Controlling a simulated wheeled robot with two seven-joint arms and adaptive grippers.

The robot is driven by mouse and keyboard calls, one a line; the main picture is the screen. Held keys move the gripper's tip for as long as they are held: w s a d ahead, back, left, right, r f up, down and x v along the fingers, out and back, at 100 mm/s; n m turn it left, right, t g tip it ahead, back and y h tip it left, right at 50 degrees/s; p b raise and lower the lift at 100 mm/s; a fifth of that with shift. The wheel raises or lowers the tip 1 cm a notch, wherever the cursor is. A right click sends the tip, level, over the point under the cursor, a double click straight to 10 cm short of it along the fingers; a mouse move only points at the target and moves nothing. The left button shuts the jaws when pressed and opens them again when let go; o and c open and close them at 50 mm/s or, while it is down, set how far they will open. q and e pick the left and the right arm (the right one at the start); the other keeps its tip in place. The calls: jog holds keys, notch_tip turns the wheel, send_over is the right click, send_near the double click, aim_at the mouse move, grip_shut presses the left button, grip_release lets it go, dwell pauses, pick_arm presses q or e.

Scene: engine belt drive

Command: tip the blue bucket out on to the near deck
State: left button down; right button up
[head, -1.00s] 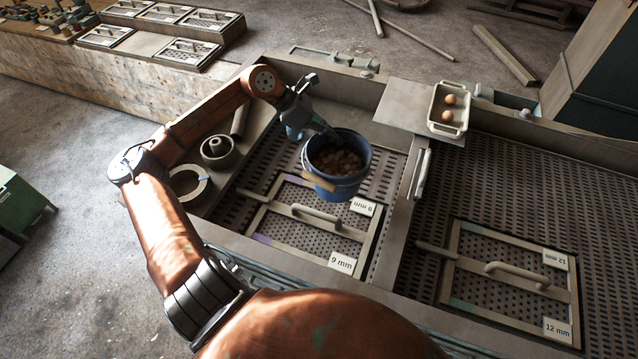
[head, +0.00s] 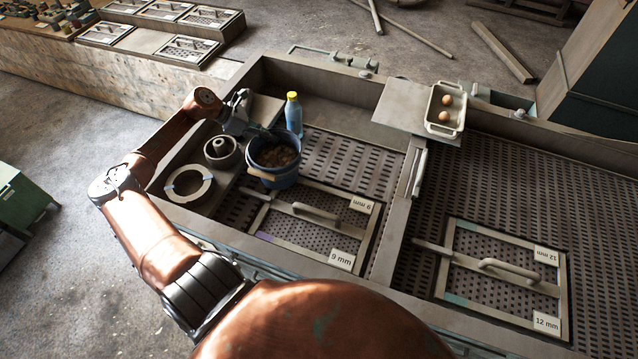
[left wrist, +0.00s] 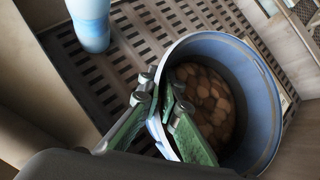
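The blue bucket (head: 286,178) is near upright over the left side of the left perforated deck (head: 345,150), with brown rounded lumps (head: 276,156) inside. My left gripper (head: 256,132) is at its far-left rim. In the left wrist view the green fingers (left wrist: 162,98) straddle the rim of the bucket (left wrist: 268,125), one inside and one outside, shut on it. The lumps (left wrist: 205,100) lie inside there too. Whether the bucket's base touches the deck is hard to tell. The right perforated deck (head: 490,185) is bare around its 12 mm frame. My right gripper is not in view.
A blue bottle with a yellow cap (head: 293,115) stands just behind the bucket. A ring (head: 189,186) and a round hub part (head: 222,151) lie to its left. Framed screens with handles, 9 mm (head: 315,209) and 12 mm (head: 510,268), lie on the decks. A tray (head: 446,108) holds two round items.

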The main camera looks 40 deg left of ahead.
pick_arm(q)
jog(key=shift+s+a+f, duration=0.15)
jog(key=shift+s+a, duration=0.15)
jog(key=shift+a, duration=0.3)
jog(key=shift+s+a+f, duration=0.15)
jog(key=shift+s+a, duration=0.1)
jog(key=shift+a, duration=0.3)
